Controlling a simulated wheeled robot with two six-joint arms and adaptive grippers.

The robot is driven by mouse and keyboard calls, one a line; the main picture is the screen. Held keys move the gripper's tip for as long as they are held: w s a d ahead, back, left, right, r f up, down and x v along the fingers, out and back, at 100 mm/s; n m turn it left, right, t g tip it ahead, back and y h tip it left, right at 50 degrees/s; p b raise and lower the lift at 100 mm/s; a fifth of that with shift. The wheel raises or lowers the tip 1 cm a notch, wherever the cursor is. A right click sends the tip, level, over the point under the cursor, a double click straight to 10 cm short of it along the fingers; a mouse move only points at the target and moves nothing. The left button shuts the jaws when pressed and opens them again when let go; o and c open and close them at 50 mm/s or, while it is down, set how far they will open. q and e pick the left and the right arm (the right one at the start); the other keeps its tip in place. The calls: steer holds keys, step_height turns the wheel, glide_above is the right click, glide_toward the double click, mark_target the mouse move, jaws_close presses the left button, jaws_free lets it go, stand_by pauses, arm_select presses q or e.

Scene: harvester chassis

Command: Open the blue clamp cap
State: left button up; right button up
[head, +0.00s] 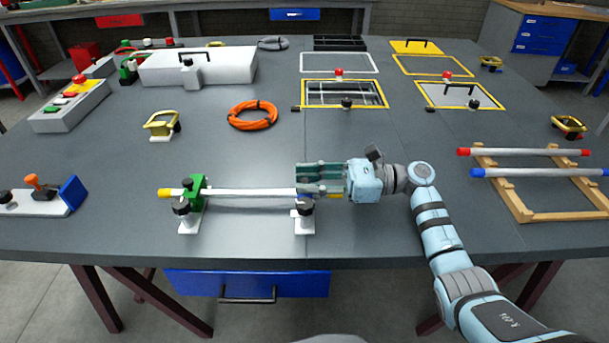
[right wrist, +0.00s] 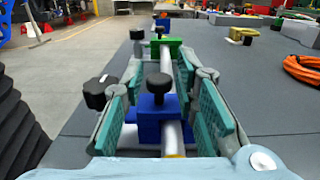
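The blue clamp cap (right wrist: 157,106) shows in the right wrist view, over a white rod (head: 250,192) and with a black knob (right wrist: 160,84) on top. Another black knob (right wrist: 95,93) sticks out to its left. In the head view my gripper hides the cap, and the clamp's white base (head: 303,224) shows below. My right gripper (head: 308,178) is open, with its teal-padded fingers on either side of the cap and rod. A gap shows by the right finger; I cannot tell whether the left finger touches. My left gripper is not in view.
A green clamp (head: 196,184) holds the rod's left end. An orange cable coil (head: 253,115) lies behind the rod. A wooden rack (head: 535,185) with red and blue rods stands at right. The grey table's front edge is close below the clamps.

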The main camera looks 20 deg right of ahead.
steer(key=shift+a, duration=0.55)
steer(key=shift+w, duration=0.1)
steer(key=shift+c, duration=0.4)
jaws_close()
steer(key=shift+d, duration=0.15)
